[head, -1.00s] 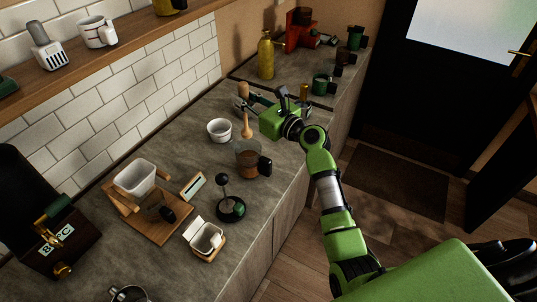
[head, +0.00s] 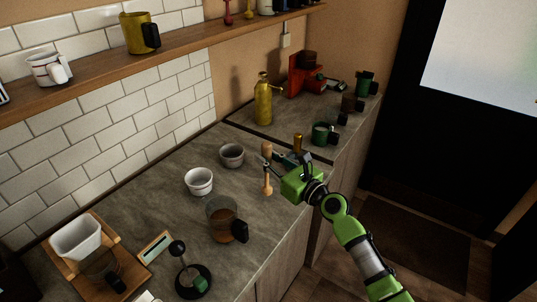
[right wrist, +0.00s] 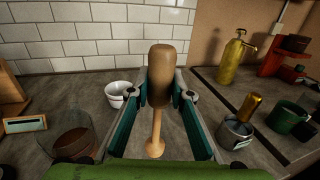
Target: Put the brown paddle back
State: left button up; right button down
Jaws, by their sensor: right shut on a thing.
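The brown paddle (head: 267,172) is upright in my right gripper (head: 281,161), over the counter. In the right wrist view the paddle (right wrist: 160,75) has a thick brown handle on top and a thin, paler stem flaring at the foot. The fingers of the right gripper (right wrist: 161,97) are closed on the handle from both sides. I cannot tell whether its foot touches the counter. My left gripper is not in view.
A grey bowl (head: 231,155), a white bowl (head: 199,182) and a glass jug (head: 224,222) stand left of the paddle. A yellow bottle (head: 263,104) and a green mug (head: 322,133) stand farther back. Bare counter (head: 255,215) lies below the paddle.

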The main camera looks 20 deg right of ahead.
jog(key=shift+s+a+r, duration=0.1)
jog(key=shift+a+r, duration=0.05)
jog(key=shift+a, duration=0.1)
jog(key=b, duration=0.3)
send_over(267, 187)
jog(key=f, duration=0.4)
jog(key=shift+w+f, duration=0.25)
jog(key=shift+w, duration=0.05)
jog(key=shift+f+b, duration=0.6)
jog(key=shift+b, duration=0.05)
jog(key=shift+f, duration=0.25)
pick_arm(q)
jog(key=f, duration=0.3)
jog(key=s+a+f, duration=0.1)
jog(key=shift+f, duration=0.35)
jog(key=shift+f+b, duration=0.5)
jog(key=shift+b, duration=0.15)
pick_arm(e)
jog(key=shift+f, duration=0.55)
jog(key=c, duration=1.7)
grip_release()
